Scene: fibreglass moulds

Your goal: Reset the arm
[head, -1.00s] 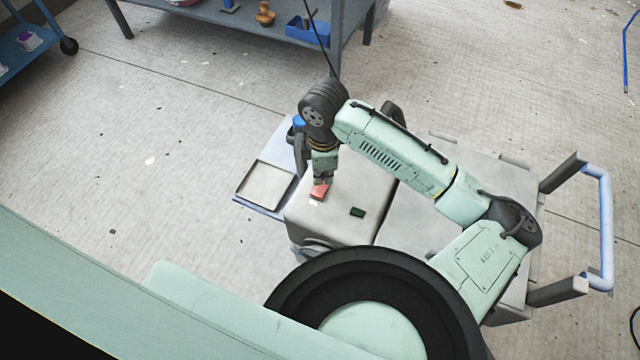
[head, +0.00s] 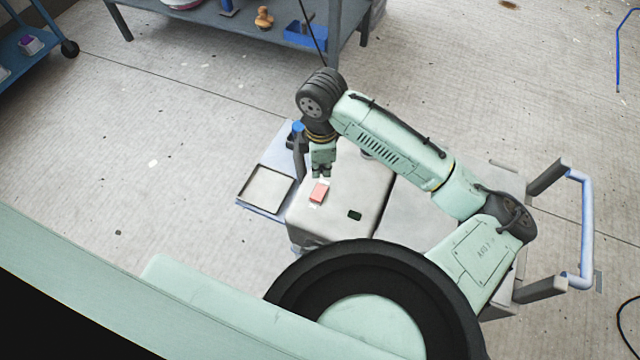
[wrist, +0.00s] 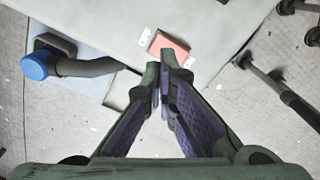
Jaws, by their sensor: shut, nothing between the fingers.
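My gripper (head: 321,174) is shut and empty, above the pale grey block-shaped surface of the cart. A small dark green block (head: 354,215) lies on the same surface to the right and nearer.
A shallow tray (head: 267,188) sits on a blue-grey shelf left of the pale surface. A blue-capped post (head: 298,128) stands close to my gripper's left. A blue cart handle (head: 587,230) is at the right. A workbench (head: 270,25) stands at the back.

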